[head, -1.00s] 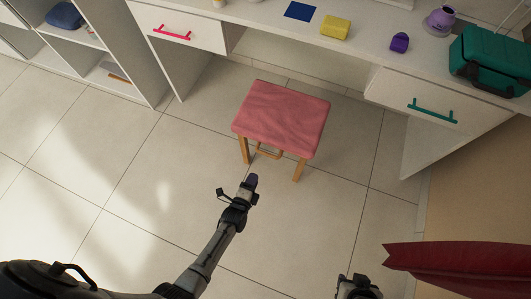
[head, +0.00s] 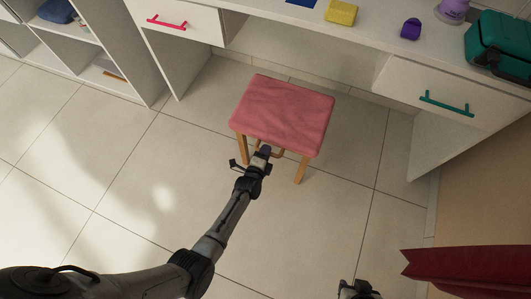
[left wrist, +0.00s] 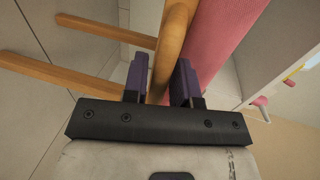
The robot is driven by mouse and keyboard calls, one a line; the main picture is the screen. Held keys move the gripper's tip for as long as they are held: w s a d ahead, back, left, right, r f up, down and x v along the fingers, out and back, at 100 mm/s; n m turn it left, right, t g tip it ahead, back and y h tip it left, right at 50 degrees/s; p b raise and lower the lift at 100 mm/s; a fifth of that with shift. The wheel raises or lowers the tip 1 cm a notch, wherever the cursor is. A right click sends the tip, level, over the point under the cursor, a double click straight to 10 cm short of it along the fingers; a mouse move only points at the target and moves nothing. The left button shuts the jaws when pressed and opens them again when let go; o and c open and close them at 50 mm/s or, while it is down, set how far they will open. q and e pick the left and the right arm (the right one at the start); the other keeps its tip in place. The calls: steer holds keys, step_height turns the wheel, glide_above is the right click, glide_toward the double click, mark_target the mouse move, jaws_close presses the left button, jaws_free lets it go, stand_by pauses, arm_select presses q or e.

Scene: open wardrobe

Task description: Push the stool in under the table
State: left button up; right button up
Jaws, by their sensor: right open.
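The stool has a pink cushioned seat (head: 283,112) and wooden legs (head: 302,170). It stands upright on the floor in front of the table (head: 285,45), at the open space between the drawer units. My left gripper (head: 264,151) is at the stool's near side, just below the seat edge. In the left wrist view, a wooden crossbar (left wrist: 172,45) of the stool lies between the fingers (left wrist: 160,82), with the pink seat to its right. Whether they clamp the bar is unclear. My right gripper (head: 359,290) is open at the bottom edge, partly cut off.
A pink-handled drawer (head: 168,21) is left of the knee space and a teal-handled drawer (head: 446,103) right of it. A yellow block (head: 341,12), a purple item (head: 411,29) and a teal case (head: 500,45) stand on the tabletop. The floor around the stool is clear.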

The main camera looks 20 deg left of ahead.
arm_select(q)
steer(key=shift+w, duration=0.2)
jaws_close()
stand_by(0.5)
